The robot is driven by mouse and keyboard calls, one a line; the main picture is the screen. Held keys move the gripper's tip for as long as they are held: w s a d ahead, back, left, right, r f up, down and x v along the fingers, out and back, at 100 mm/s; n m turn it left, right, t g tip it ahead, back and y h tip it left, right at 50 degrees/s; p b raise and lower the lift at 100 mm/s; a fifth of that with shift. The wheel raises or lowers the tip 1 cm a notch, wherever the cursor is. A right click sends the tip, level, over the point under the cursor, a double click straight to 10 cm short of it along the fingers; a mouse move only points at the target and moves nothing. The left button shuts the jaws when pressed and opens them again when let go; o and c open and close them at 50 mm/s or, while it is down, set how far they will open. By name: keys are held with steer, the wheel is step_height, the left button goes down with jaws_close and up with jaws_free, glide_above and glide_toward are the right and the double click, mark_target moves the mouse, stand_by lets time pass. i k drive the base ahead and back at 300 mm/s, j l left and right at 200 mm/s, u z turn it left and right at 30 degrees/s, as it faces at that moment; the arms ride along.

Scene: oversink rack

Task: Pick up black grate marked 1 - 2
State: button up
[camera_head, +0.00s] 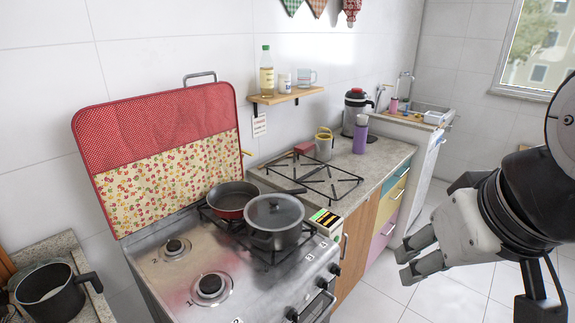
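A black grate (312,181) lies on the grey countertop right of the stove. A second black grate (262,255) sits on the right side of the stove, mostly hidden under two pans. I cannot make out a "1 - 2" mark on either grate. My gripper (404,266) is at the right, over the floor in the picture and well apart from both grates.
A red-black pan (232,197) and a lidded grey pot (274,220) stand on the stove (160,275). Its left burners are bare. The floor (385,300) is clear.

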mark_target(299, 181)
steer(key=k+u, duration=0.15)
steer(key=u, duration=1.2)
steer(key=i+l+u, duration=0.25)
steer(key=l, duration=0.8)
steer(key=l+u, duration=0.25)
steer(key=l, duration=4.05)
